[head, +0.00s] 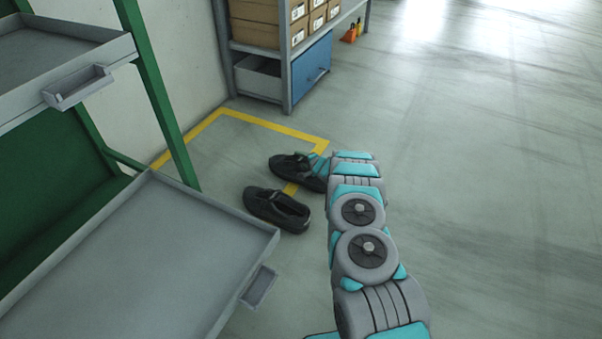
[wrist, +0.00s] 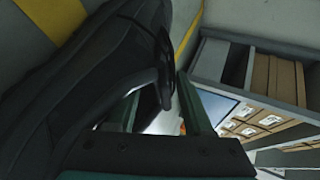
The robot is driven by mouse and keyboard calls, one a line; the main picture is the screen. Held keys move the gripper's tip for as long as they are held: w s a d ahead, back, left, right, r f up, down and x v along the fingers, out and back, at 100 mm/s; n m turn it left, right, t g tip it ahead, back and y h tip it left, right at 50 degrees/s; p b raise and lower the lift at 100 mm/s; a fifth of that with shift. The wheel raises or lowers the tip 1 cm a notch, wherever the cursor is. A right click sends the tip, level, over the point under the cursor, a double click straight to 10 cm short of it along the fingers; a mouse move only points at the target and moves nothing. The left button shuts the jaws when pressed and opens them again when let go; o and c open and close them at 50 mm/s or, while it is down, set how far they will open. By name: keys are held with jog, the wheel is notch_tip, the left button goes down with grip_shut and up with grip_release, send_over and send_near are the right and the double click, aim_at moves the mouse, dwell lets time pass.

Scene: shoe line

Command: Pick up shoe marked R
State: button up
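Two black shoes stand on the floor: a nearer shoe (head: 277,208) and a farther shoe (head: 288,164). I see no R mark on either. My gripper (head: 318,165) is low at the right end of the farther shoe, and its fingertips are partly hidden in the head view. In the wrist view the dark shoe (wrist: 65,75) fills the left side. My gripper (wrist: 168,110) has its fingers apart there, with a light gap between them. A thin dark part of the shoe reaches into that gap; I cannot tell whether a finger touches it.
A green-framed rack with grey trays (head: 150,260) stands at the left, close to the nearer shoe. A shelf with cardboard boxes (head: 255,32) and a blue panel (head: 312,70) stands at the back. Yellow tape (head: 265,124) marks the floor. The right side is clear.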

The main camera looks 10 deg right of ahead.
grip_shut()
dwell(1.3)
